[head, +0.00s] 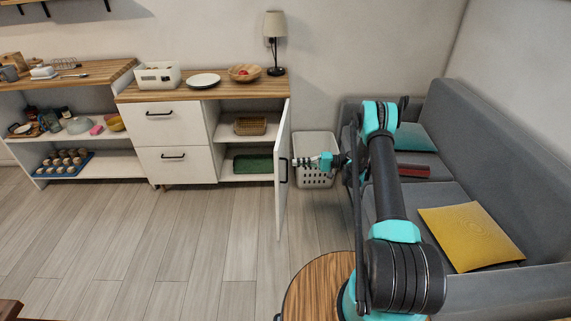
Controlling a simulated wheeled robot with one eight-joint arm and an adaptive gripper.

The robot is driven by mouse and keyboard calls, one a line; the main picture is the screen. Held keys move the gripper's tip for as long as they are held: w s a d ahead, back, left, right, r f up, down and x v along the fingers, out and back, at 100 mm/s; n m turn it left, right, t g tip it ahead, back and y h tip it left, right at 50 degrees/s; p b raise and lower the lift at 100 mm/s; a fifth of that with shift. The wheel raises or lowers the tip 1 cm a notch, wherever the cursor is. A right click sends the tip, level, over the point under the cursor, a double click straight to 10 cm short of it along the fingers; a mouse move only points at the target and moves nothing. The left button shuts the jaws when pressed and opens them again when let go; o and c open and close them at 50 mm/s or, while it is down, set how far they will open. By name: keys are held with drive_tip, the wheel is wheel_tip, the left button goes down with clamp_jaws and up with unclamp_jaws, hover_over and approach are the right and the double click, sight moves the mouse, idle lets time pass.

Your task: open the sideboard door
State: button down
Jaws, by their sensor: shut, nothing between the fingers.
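The white sideboard (188,132) with a wooden top stands against the back wall. Its door (282,165) on the right side stands swung out wide, seen almost edge-on, with a dark handle (283,170) on its right face. The inside shows a basket (250,126) on the upper shelf and a green item (253,163) below. My gripper (296,162) is shut and empty, pointing left at the door's outer face close by the handle. Whether it touches the door or handle I cannot tell.
A white laundry basket (314,148) stands behind my gripper. A grey sofa (460,133) with cushions fills the right. A round wooden table (310,285) is at the bottom, near my arm. A lamp (275,40) stands on the sideboard. The floor at left is clear.

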drive_tip(key=shift+w+d, duration=0.2)
drive_tip(key=shift+d, duration=0.9)
drive_tip(key=w+d, duration=0.1)
drive_tip(key=d, duration=1.1)
drive_tip(key=a+r+m+t+h, duration=0.2)
drive_tip(key=a+r+h, duration=0.2)
drive_tip(key=r, duration=0.6)
drive_tip(key=s+r+h, duration=0.4)
drive_tip(key=s+r, duration=0.3)
drive_tip(key=s, duration=0.3)
drive_tip(key=s+d+t+h, duration=0.2)
drive_tip(key=s+d+h, duration=0.3)
drive_tip(key=s, duration=1)
drive_tip(key=s+d+n+t+h, duration=0.1)
drive_tip(key=s+d+h, duration=0.3)
drive_tip(key=s, duration=1.1)
drive_tip(key=shift+s+d+r+t+h, duration=0.15)
drive_tip(key=shift+s+d+t+h, duration=0.05)
drive_tip(key=shift+d+t+h, duration=0.25)
